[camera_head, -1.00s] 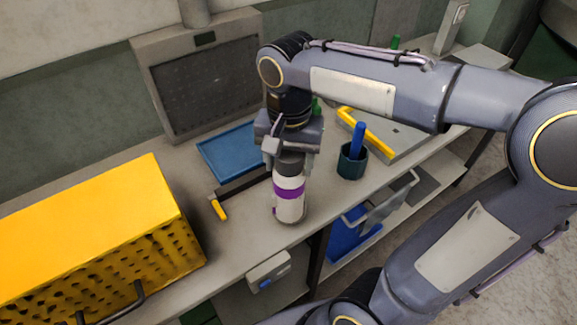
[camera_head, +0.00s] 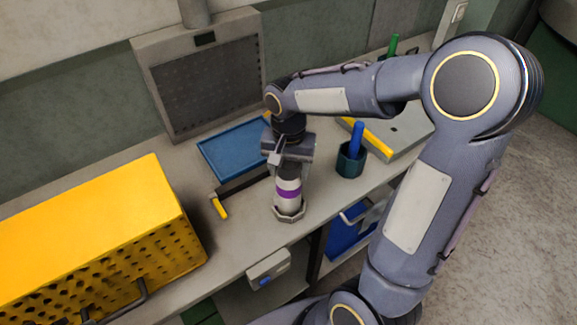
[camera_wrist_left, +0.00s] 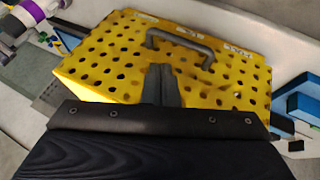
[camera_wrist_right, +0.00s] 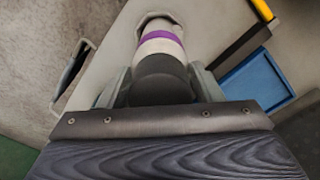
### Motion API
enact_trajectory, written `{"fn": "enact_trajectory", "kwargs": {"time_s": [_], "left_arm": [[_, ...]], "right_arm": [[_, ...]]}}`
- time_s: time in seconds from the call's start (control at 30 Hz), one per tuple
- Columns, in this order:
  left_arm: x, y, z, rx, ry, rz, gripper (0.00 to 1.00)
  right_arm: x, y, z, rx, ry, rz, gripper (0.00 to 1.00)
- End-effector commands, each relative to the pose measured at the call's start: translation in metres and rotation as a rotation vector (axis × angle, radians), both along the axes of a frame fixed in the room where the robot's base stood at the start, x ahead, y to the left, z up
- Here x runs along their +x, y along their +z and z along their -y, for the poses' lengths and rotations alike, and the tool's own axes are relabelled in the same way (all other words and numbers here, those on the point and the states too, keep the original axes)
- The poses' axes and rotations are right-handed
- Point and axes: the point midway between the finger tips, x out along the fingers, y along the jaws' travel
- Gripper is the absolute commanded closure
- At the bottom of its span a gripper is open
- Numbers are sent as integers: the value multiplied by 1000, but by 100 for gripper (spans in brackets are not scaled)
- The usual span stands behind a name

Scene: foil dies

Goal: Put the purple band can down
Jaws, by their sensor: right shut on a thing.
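The purple band can (camera_head: 288,196) is white and grey with a purple stripe and a dark top. It looks upright at a grey octagonal holder (camera_head: 291,217) near the bench's front edge. Its lower end is inside the holder's outline; whether it touches the bottom is hidden. My right gripper (camera_head: 289,166) is shut on the can's dark top from above. The right wrist view shows its fingers on both sides of the dark top (camera_wrist_right: 160,80). My left gripper (camera_wrist_left: 163,85) shows only in the left wrist view, fingers together and empty, before a yellow box.
The perforated yellow box (camera_head: 90,225) stands left on the bench. A yellow-handled tool (camera_head: 219,207) lies just left of the can, a blue tray (camera_head: 233,149) behind it. A dark green cup (camera_head: 350,163) with a blue item stands to the right.

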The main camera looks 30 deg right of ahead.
Motion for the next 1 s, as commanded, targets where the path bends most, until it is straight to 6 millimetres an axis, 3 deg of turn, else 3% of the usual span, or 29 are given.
{"fn": "enact_trajectory", "kwargs": {"time_s": [0.27,0.3,0.47,0.83,1.0], "left_arm": [[0,-3,0,0,0,0,100],[0,-4,0,0,0,0,100],[0,-2,0,0,0,0,100],[0,1,0,0,0,0,100],[0,-2,0,0,0,0,100]], "right_arm": [[0,-3,0,1,0,2,100],[0,-4,0,0,0,0,40],[0,-2,0,0,0,0,19],[1,4,0,0,-1,3,19],[1,31,0,1,-1,8,19]]}}
